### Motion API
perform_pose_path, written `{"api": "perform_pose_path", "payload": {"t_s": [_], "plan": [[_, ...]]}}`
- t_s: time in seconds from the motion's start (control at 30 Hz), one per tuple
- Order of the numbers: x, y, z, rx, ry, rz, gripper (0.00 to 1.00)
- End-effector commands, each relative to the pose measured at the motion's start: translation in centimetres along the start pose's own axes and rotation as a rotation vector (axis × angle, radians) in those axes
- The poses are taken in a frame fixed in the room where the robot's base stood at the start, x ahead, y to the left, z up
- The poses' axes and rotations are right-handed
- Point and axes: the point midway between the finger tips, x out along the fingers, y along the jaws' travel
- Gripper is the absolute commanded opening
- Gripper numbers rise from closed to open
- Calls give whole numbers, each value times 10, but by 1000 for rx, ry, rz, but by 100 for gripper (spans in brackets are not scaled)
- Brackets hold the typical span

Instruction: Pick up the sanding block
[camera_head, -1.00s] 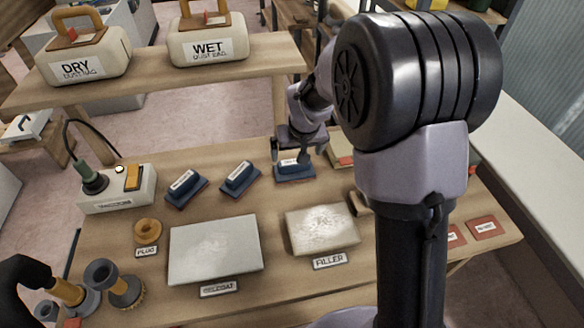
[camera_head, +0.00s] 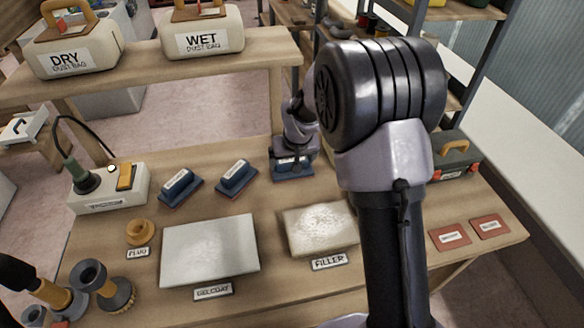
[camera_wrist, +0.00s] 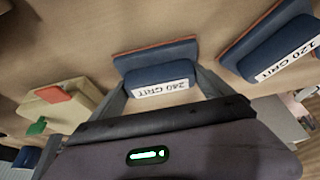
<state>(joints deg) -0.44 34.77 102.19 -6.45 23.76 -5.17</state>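A blue sanding block with a raised handle and a "240 GRIT" label (camera_wrist: 156,72) lies on the bench. In the head view this block (camera_head: 292,172) is the rightmost of three. My gripper (camera_wrist: 160,92) is open, with one finger at each end of the block's handle. Whether the fingers touch the handle is not clear. In the head view my gripper (camera_head: 293,157) is right over the block and partly hides it. A second block labelled "120 GRIT" (camera_wrist: 275,50) is close beside it. A third blue block (camera_head: 180,187) lies farther left in the head view.
A filler slab (camera_head: 320,228), a gelcoat panel (camera_head: 210,250) and an orange plug (camera_head: 140,232) lie nearer the front. A switch box (camera_head: 110,190) stands left. A toolbox (camera_head: 455,158) stands right. A shelf with dust bags (camera_head: 200,35) runs behind.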

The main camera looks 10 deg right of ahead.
Motion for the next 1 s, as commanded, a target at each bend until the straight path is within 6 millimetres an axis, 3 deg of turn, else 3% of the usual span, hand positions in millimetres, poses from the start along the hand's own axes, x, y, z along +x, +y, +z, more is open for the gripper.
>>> {"api": "perform_pose_path", "payload": {"t_s": [0.27,0.57,0.77,1.0], "plan": [[-2,0,-1,0,1,0,42],[-37,0,-16,-1,3,0,42],[-52,-23,18,-4,-1,0,42],[-80,-61,72,-7,1,-2,42]]}}
